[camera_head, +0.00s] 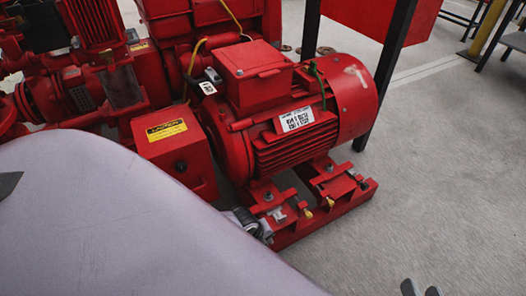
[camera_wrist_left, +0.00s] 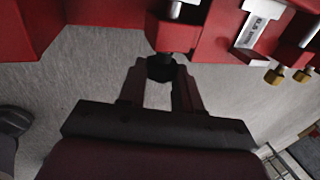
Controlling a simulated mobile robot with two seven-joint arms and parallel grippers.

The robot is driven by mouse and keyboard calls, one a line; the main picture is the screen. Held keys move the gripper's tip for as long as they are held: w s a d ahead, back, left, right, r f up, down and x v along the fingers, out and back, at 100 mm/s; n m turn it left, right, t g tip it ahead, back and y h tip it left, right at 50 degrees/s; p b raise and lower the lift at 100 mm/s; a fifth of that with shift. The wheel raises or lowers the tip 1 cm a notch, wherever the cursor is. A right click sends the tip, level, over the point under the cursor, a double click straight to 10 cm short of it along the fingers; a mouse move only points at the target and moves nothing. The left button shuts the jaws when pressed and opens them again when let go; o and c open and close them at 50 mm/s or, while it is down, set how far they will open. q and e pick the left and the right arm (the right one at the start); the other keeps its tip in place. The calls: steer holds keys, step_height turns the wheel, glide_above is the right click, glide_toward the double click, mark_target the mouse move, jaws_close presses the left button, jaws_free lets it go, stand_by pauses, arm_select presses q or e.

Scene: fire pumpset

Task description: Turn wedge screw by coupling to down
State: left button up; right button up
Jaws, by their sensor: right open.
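The red motor (camera_head: 290,110) stands on its red base frame (camera_head: 325,215). In the left wrist view, a dark rounded end (camera_wrist_left: 161,68), perhaps the wedge screw by the coupling, shows below a red block (camera_wrist_left: 172,35). My left gripper (camera_wrist_left: 160,75) has its fingertips on both sides of this dark end; whether they press on it is unclear. In the head view, the left gripper (camera_head: 248,220) shows only partly, at the near left corner of the base frame, behind a pale curved surface. My right gripper (camera_head: 420,288) is open and empty above the floor at the bottom edge.
Brass-coloured screw ends (camera_wrist_left: 275,75) sit along the base, right of the left gripper in the wrist view. A red box with a yellow label (camera_head: 166,130) stands left of the motor. A black post (camera_head: 385,70) rises behind the motor. The floor at right is clear.

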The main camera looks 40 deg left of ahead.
arm_select(q)
steer(key=shift+t, duration=0.3)
arm_select(e)
steer(key=shift+r, duration=0.1)
arm_select(q)
steer(key=shift+s+t, duration=0.2)
steer(key=shift+t, duration=0.2)
steer(key=shift+s+a+f+t+h+b, duration=0.15)
steer(key=shift+f+t+h+b, duration=0.2)
steer(key=shift+t+h, duration=0.4)
steer(key=shift+t+b, duration=1.05)
steer(key=shift+b, duration=0.3)
steer(key=shift+t+h+b, duration=0.35)
steer(key=shift+t+b, duration=0.05)
steer(key=shift+b, duration=0.35)
arm_select(e)
steer(key=shift+s+d+f+n+t+h, duration=0.15)
steer(key=shift+s+d+n+t+h, duration=0.15)
steer(key=shift+d+t, duration=0.35)
steer(key=shift+s+d+f+n+t+h, duration=0.15)
steer(key=shift+d+n+t, duration=0.25)
steer(key=shift+d, duration=0.4)
arm_select(q)
steer(key=shift+t+b, duration=0.3)
steer(key=shift+b, duration=0.05)
arm_select(e)
steer(key=shift+d+r, duration=0.1)
steer(key=shift+d, duration=0.1)
steer(key=shift+r, duration=0.15)
